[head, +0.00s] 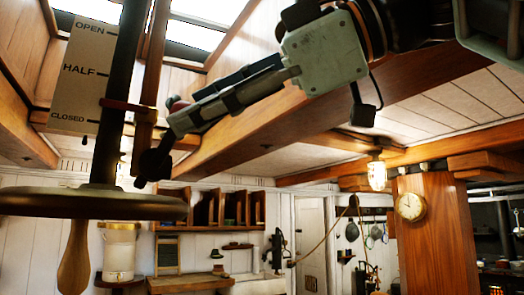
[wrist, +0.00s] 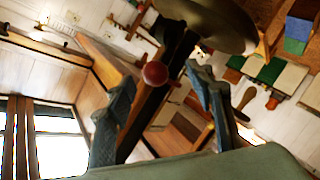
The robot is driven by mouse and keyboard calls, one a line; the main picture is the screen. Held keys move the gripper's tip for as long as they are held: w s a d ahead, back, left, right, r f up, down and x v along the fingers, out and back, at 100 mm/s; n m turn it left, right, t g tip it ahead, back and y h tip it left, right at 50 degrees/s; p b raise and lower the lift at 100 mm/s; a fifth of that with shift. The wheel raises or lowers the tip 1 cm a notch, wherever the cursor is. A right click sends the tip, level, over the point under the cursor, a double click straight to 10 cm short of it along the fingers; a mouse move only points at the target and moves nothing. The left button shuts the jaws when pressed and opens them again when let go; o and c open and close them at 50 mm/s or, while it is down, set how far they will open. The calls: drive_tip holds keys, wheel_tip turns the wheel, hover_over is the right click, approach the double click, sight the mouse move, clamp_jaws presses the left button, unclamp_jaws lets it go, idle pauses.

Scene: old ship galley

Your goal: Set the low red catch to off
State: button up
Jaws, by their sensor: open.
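A round red knob (wrist: 154,73) on a dark bar shows between the two fingers of my gripper (wrist: 161,78) in the wrist view. The fingers are apart on either side of it; I cannot tell whether either touches it. In the head view my gripper (head: 174,120) reaches left to the dark upright post (head: 132,80), and a bit of the red knob (head: 178,102) shows behind the fingers. I cannot tell for certain that this knob is the low red catch. No "off" mark is readable.
A scale board (head: 84,72) reads OPEN, HALF, CLOSED; a reddish pointer (head: 125,106) sits near CLOSED. A broad handwheel (head: 90,203) with a wooden handle (head: 74,258) lies just below my gripper. A wooden beam (head: 270,110) runs behind. A lamp (head: 377,174) hangs right.

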drive_tip(key=v, duration=0.8)
drive_tip(key=shift+s+d, duration=0.15)
drive_tip(key=shift+d, duration=0.1)
